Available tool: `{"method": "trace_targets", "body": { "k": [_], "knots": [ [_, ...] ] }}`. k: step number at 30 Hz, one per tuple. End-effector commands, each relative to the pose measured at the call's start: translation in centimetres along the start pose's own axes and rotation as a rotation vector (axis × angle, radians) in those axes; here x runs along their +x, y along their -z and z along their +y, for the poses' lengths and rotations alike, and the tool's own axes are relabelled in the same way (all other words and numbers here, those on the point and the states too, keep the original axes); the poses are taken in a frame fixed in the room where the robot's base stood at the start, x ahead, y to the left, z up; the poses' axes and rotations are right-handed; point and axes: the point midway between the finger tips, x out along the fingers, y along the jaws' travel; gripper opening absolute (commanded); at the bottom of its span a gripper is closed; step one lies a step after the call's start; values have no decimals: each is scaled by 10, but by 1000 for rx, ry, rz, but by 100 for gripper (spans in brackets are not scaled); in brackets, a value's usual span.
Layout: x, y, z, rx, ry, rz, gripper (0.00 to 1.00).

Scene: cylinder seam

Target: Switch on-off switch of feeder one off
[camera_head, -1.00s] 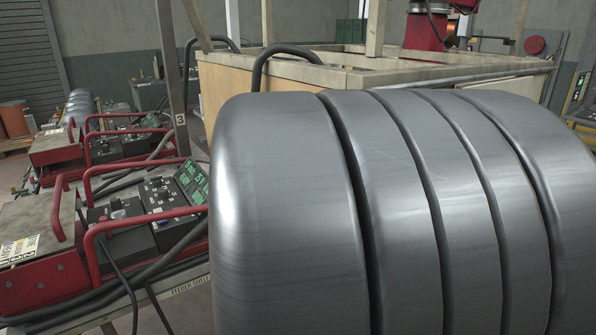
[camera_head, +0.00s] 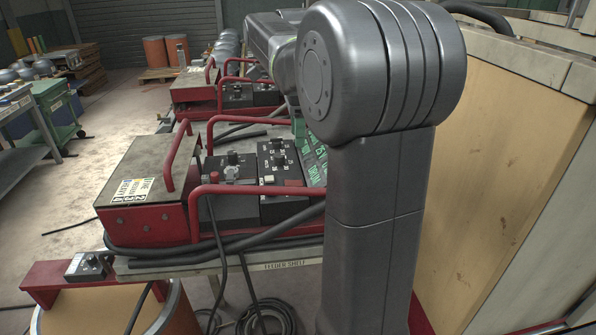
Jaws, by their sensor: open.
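The nearest feeder (camera_head: 150,185) is a red and grey box with red tube handles, standing on the feeder shelf. Its dark control panel (camera_head: 235,205) has several black knobs and small switches, with a red button (camera_head: 293,183) on the right part. A second, similar feeder (camera_head: 195,85) stands farther back. I cannot tell which feeder is number one, which control is its on-off switch, or how that switch is set. My gripper is not in view; only thick grey links of my arm show, at the right and top centre, covering the panel's right side.
The shelf's front edge (camera_head: 292,266) carries a "feeder shelf" label. Black cables (camera_head: 265,318) hang and coil below. A small knob box (camera_head: 90,265) sits on a red bracket above an orange drum (camera_head: 85,312). A wooden-sided enclosure (camera_head: 500,160) stands right.

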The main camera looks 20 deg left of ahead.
Motion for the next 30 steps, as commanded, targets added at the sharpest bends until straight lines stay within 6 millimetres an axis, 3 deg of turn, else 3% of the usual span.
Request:
{"method": "trace_targets", "body": {
  "k": [9,15,21,30],
  "knots": [
    [68,1,1,0,-6,1,45],
    [102,1,0,0,-4,0,45],
    [117,1,0,0,-2,0,45],
    [120,1,0,0,-1,0,45]
  ]
}}
